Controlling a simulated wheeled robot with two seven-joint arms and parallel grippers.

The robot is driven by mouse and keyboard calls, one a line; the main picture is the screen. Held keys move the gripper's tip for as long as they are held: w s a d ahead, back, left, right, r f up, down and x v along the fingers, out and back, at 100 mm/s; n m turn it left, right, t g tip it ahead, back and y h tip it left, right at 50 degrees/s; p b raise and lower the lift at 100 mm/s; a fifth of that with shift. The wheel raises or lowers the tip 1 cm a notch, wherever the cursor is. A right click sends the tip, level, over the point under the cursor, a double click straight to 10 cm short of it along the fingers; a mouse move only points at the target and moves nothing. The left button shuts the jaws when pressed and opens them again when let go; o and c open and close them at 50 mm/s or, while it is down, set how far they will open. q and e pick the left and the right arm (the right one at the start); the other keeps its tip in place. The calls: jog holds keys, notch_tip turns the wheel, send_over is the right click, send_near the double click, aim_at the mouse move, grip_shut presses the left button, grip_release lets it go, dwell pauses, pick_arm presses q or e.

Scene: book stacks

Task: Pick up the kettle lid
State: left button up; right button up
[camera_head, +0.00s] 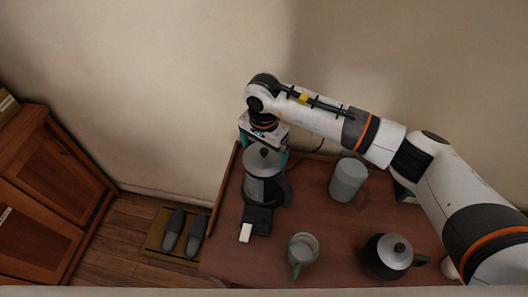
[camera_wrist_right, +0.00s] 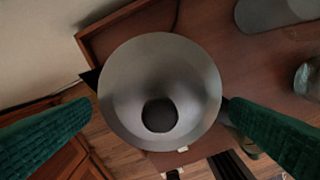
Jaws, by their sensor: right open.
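My left gripper is not in view.
The brown table (camera_head: 235,262) also holds a grey canister (camera_head: 347,180), a greenish mug (camera_head: 303,248) and a black pot (camera_head: 388,258) with a silver top. A small white-ended item (camera_head: 245,232) lies before the kettle. Slippers (camera_head: 183,233) lie on the floor at left, near wooden cabinets (camera_head: 50,180).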

jog(key=shift+f, duration=0.7)
jog(key=shift+s, duration=0.15)
jog(key=c, duration=1.1)
jog(key=shift+f, duration=0.15)
grip_shut()
